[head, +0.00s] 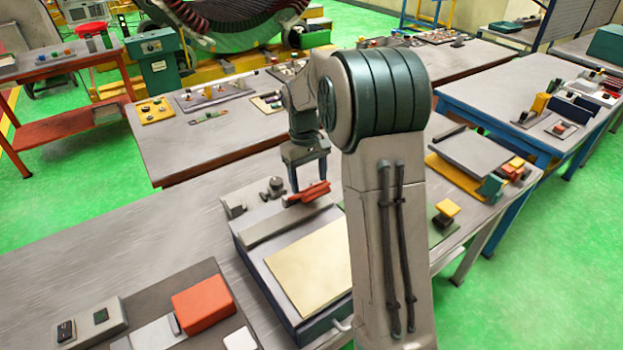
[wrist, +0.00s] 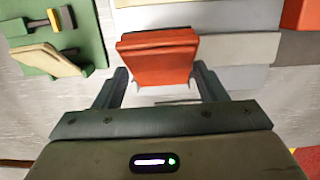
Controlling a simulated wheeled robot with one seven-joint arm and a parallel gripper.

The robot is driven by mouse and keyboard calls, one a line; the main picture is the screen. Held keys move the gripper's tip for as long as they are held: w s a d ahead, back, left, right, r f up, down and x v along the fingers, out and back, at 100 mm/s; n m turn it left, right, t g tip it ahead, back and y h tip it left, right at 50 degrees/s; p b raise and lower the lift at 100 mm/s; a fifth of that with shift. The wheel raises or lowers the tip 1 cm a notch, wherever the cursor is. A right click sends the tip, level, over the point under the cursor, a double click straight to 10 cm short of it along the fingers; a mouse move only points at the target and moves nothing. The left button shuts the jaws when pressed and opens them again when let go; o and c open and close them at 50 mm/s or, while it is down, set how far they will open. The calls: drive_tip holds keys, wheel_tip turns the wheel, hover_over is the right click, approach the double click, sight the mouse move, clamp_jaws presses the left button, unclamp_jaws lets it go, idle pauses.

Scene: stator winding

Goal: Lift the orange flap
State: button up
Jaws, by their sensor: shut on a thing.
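The orange flap (head: 312,192) is a red-orange piece at the back of a grey box-like unit (head: 262,233) on the near bench. In the wrist view the flap (wrist: 158,58) sits between the two fingers, with its front face towards the camera. My gripper (head: 305,180) comes down on it from above, and in the wrist view my gripper (wrist: 160,75) has one finger at each side of the flap. It is shut on the flap. The flap looks slightly tilted; whether its lower edge is clear of the unit cannot be told.
A cream panel (head: 308,265) covers the unit's top. An orange block (head: 203,304) lies to its left. A green board (wrist: 55,35) with a yellow-handled part is left in the wrist view. My arm hides the unit's right side. The bench's left part (head: 110,240) is clear.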

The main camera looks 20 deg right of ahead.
drive_tip(key=shift+w+a, duration=0.2)
drive_tip(key=shift+w, duration=0.05)
drive_tip(key=o, duration=1.4)
drive_tip(key=shift+w+f, duration=0.1)
drive_tip(key=shift+w, duration=0.05)
drive_tip(key=shift+w+a, duration=0.1)
drive_tip(key=shift+w, duration=0.05)
drive_tip(key=shift+s+d, duration=0.2)
wheel_tip(320, 180, up, 14)
drive_tip(key=w+b, duration=0.1)
drive_tip(key=shift+w+a+f, duration=0.15)
drive_tip(key=shift+w+a, duration=0.2)
drive_tip(key=shift+w, duration=0.05)
drive_tip(key=shift+s+d, duration=0.1)
